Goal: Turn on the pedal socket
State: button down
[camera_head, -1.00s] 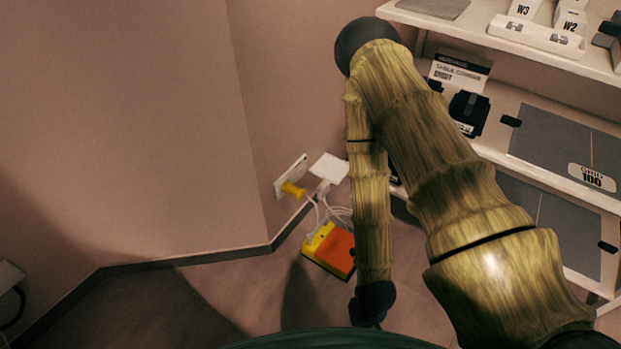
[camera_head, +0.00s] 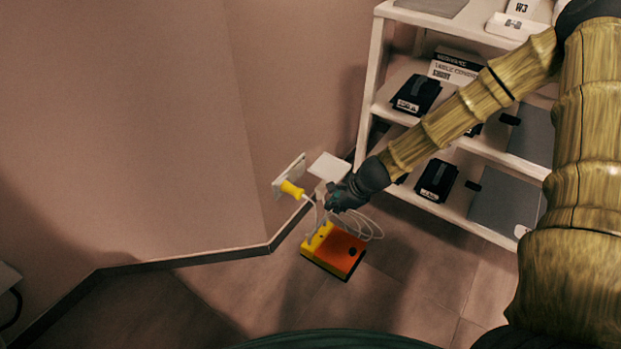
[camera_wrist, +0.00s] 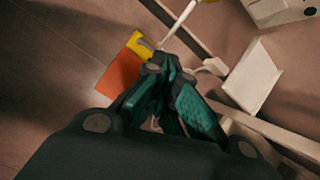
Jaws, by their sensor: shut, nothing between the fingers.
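An orange and yellow pedal (camera_head: 334,247) lies on the floor near the corner; it also shows in the wrist view (camera_wrist: 118,74). A white wall socket plate (camera_head: 290,176) above it holds a yellow plug (camera_head: 292,189) with a pale cable. A second white plate (camera_head: 329,167) is on the wall just right of it; it also shows in the wrist view (camera_wrist: 250,77). I cannot tell its switch position. My gripper (camera_head: 333,203) is shut and empty, above the pedal and just below the second plate in the head view. In the wrist view its fingertips (camera_wrist: 165,63) meet beside the pedal.
A white shelf unit (camera_head: 367,95) with boxes and dark devices stands to the right, close behind my forearm. Loose white cables (camera_head: 365,224) hang beside the pedal. A dark baseboard (camera_head: 190,257) runs along the wall. The floor at the front left is clear.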

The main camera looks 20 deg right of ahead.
aim_at(300, 172)
jog(key=w+d+r+m+t+y, duration=0.1)
jog(key=w+d+r+m, duration=0.2)
jog(key=w+r, duration=0.3)
jog(key=shift+w+r+m+t, duration=0.35)
jog(key=shift+m+t, duration=0.05)
jog(key=shift+m, duration=0.5)
jog(key=shift+d+f, duration=0.1)
jog(key=shift+f, duration=0.05)
jog(key=w+a+f+b, duration=0.6)
jog(key=w+f+b, duration=0.2)
jog(key=shift+a, duration=0.1)
jog(key=shift+a+p, duration=0.1)
jog(key=shift+p, duration=0.2)
